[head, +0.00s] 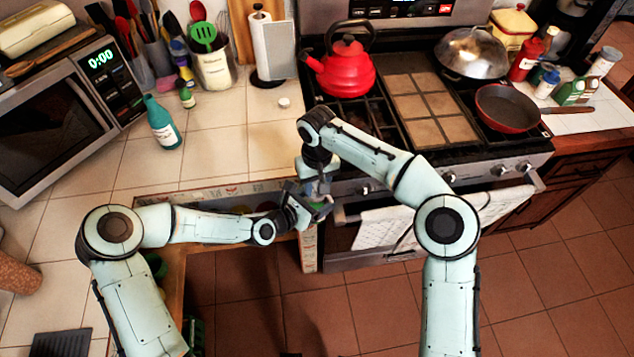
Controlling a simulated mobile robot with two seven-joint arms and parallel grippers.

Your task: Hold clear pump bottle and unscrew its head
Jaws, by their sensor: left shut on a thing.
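My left gripper (301,214) is shut on a small, partly hidden thing in front of the counter edge. A green patch of this thing, which looks like the pump bottle (319,208), shows at the jaws; its clear body and pump head cannot be made out. My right gripper (316,186) reaches down from above, close over the same spot. Its fingers overlap the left gripper and the held thing, so I cannot tell whether they are open or touching it.
A teal bottle (164,124), a small green bottle (185,94) and a small white cap (283,102) are on the tiled counter. A red kettle (345,69) and a pan (505,107) stand on the stove. A towel (383,228) hangs at the oven front. Open floor lies below.

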